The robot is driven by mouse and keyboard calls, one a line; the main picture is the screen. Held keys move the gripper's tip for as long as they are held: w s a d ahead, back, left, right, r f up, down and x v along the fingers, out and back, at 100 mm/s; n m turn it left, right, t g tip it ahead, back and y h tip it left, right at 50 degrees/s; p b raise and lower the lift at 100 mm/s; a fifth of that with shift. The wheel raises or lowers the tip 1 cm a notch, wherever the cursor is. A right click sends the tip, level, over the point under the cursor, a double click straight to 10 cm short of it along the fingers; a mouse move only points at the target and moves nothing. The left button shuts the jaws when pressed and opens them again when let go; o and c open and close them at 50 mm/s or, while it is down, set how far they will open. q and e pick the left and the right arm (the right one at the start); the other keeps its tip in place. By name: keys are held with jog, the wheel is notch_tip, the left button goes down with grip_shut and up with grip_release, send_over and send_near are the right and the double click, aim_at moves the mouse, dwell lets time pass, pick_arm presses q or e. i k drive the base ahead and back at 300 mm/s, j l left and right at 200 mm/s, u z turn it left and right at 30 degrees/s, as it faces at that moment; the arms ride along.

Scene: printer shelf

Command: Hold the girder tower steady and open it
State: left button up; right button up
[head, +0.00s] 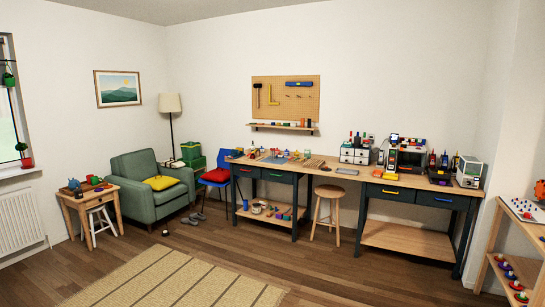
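I cannot make out a girder tower for certain from this distance. The long wooden workbench (345,172) stands against the back wall. On its right part stands a tall black machine with red and yellow parts (405,158). A smaller dark machine (440,177) and a grey-white box-shaped device (469,172) stand to its right. Small coloured items lie on the bench's left part, too small to tell apart. Neither of my grippers is in view.
A wooden stool (328,205) and a blue chair with a red cushion (216,177) stand at the bench. A green armchair (150,190) and side table (88,200) are left. A wooden shelf (490,235) stands at right. The striped rug (175,280) and floor before the bench are clear.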

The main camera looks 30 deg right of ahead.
aim_at(273, 154)
jog(key=i+l+z, duration=0.25)
jog(key=i, duration=0.95)
jog(key=i+z, duration=0.25)
jog(key=i, duration=0.95)
jog(key=i+z, duration=0.1)
jog(key=i, duration=2.35)
jog(key=j, duration=0.1)
